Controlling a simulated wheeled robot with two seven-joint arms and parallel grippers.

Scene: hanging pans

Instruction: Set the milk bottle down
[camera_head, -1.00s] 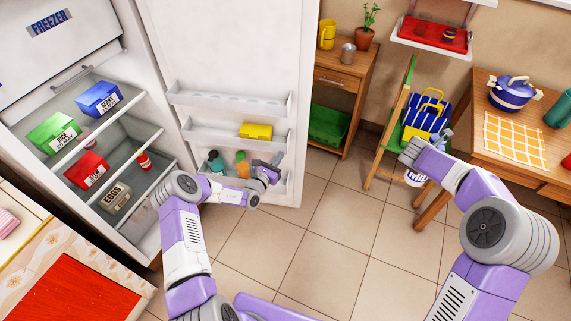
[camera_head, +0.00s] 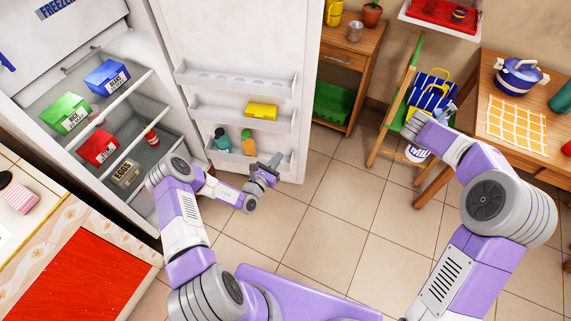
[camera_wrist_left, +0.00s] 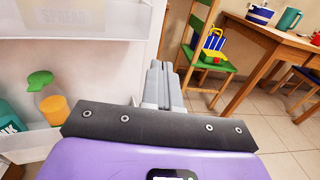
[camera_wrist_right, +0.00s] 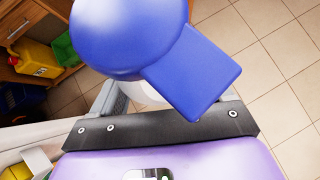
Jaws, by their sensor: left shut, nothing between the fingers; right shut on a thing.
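My right gripper (camera_head: 416,142) is shut on a white container (camera_head: 416,154), held before the chair. In the right wrist view its blue top (camera_wrist_right: 130,35) hides the fingertips.
The door's middle shelf holds a yellow box (camera_head: 261,111). The fridge holds several labelled boxes and a red can (camera_head: 151,137). A green chair (camera_head: 398,105) and a wooden table (camera_head: 483,82) stand at the right. The floor (camera_head: 335,210) between is clear.

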